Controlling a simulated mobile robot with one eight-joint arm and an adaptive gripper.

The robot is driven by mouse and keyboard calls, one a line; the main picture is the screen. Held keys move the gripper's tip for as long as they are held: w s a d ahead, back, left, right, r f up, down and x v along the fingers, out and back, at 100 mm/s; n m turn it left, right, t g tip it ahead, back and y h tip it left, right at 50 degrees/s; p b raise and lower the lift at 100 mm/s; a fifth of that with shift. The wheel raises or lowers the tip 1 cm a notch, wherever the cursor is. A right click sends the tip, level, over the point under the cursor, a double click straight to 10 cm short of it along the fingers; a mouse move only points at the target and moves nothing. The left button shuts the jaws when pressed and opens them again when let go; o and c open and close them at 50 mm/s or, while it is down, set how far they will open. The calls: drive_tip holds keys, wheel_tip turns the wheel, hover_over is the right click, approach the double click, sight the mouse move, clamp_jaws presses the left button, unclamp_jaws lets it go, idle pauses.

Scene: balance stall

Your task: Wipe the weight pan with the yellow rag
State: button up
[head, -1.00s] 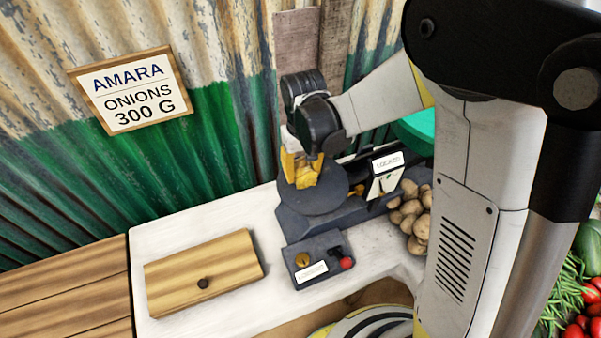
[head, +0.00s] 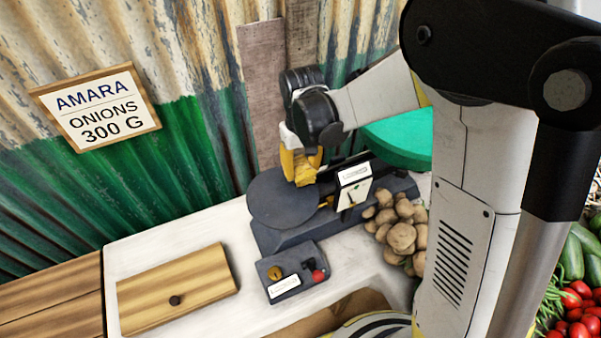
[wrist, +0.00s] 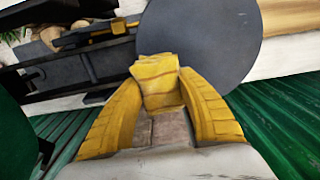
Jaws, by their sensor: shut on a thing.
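The weight pan (head: 270,203) is a dark grey round disc at the left end of the balance in the head view. In the wrist view the pan (wrist: 215,38) fills the upper middle as a smooth grey disc. My gripper (head: 303,172) has yellow fingers and is over the pan's right edge. It is shut on the yellow rag (wrist: 160,80), a small folded bundle between the fingertips. The rag overlaps the pan's edge in the wrist view. I cannot tell whether it touches the pan. In the head view the fingers mostly hide the rag.
The balance's body with a white dial card (head: 353,187) stands right of the pan, with a green pan (head: 400,140) behind. Potatoes (head: 400,232) are heaped at its right. A control box (head: 290,272) and wooden board (head: 178,287) lie in front. A corrugated wall (head: 190,140) stands close behind.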

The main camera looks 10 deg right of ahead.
drive_tip(key=shift+s+a+r+p, duration=0.15)
drive_tip(key=shift+r+p, duration=0.1)
drive_tip(key=shift+r, duration=0.35)
drive_tip(key=shift+s+a+r+p, duration=0.1)
drive_tip(key=shift+r+p, duration=0.15)
drive_tip(key=shift+r, duration=0.3)
drive_tip(key=shift+w+d+r+p, duration=0.15)
drive_tip(key=shift+r+p, duration=0.35)
drive_tip(key=shift+r, duration=0.25)
drive_tip(key=shift+r+p, duration=0.95)
drive_tip(key=shift+r, duration=0.5)
